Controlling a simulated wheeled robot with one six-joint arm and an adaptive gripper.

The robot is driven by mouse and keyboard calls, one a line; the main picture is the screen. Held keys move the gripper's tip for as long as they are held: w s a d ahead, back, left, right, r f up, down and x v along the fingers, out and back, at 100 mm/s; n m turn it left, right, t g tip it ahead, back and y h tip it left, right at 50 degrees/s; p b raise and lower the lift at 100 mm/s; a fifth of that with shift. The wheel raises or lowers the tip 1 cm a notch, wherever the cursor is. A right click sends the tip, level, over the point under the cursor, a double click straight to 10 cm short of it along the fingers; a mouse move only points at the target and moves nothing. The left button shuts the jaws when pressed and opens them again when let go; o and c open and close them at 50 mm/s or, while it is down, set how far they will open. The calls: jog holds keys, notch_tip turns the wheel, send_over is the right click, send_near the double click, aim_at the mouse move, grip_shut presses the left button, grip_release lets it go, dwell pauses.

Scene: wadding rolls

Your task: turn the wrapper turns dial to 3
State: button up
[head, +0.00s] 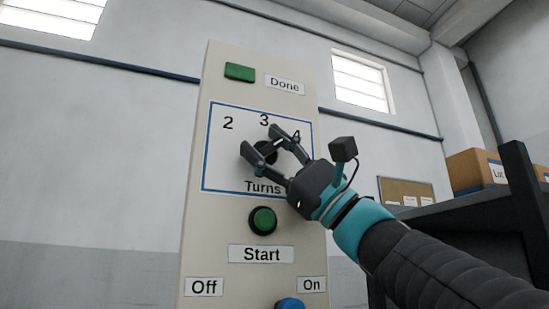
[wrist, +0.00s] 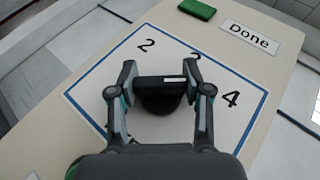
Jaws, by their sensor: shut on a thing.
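The turns dial is a black knob (head: 266,152) on a panel marked 2, 3 and 4, with "Turns" below. In the wrist view the dial (wrist: 160,97) sits between my two fingers, with a short white mark on its upper right part, on the side towards the 3. The exact pointing is hard to read. My gripper (head: 258,139) comes from the lower right and is shut on the dial; it also shows in the wrist view (wrist: 164,84). The right finger partly covers the 3 in the wrist view. My gripper hides part of the "Turns" label in the head view.
The upright beige panel (head: 222,80) carries a green block (head: 240,72) beside "Done", a green Start button (head: 263,220) just below the dial, and a blue knob (head: 290,303) between Off and On. A dark shelf (head: 450,210) with cardboard boxes (head: 474,170) stands at the right.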

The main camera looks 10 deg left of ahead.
jog(key=shift+n+p, duration=0.3)
jog(key=n+g+h+p, duration=0.2)
jog(key=shift+w+r+n+g+h, duration=0.1)
jog(key=shift+n+g+h, duration=0.2)
jog(key=shift+f+n+g+h, duration=0.15)
jog(key=shift+n+g+h, duration=0.1)
jog(key=shift+n+h, duration=0.65)
jog(key=shift+f+n+g+h, duration=0.1)
jog(key=shift+n+g+h, duration=0.3)
jog(key=shift+h, duration=0.9)
jog(key=shift+n+t+h, duration=0.25)
jog(key=shift+n+h, duration=0.05)
jog(key=shift+h, duration=0.2)
jog(key=o, duration=1.2)
jog(key=shift+w+d+f, duration=0.15)
jog(key=shift+d, duration=1.05)
jog(key=shift+w+d+f, duration=0.15)
jog(key=shift+d, duration=1.1)
jog(key=shift+w+d+f, duration=0.15)
jog(key=shift+d, duration=1.05)
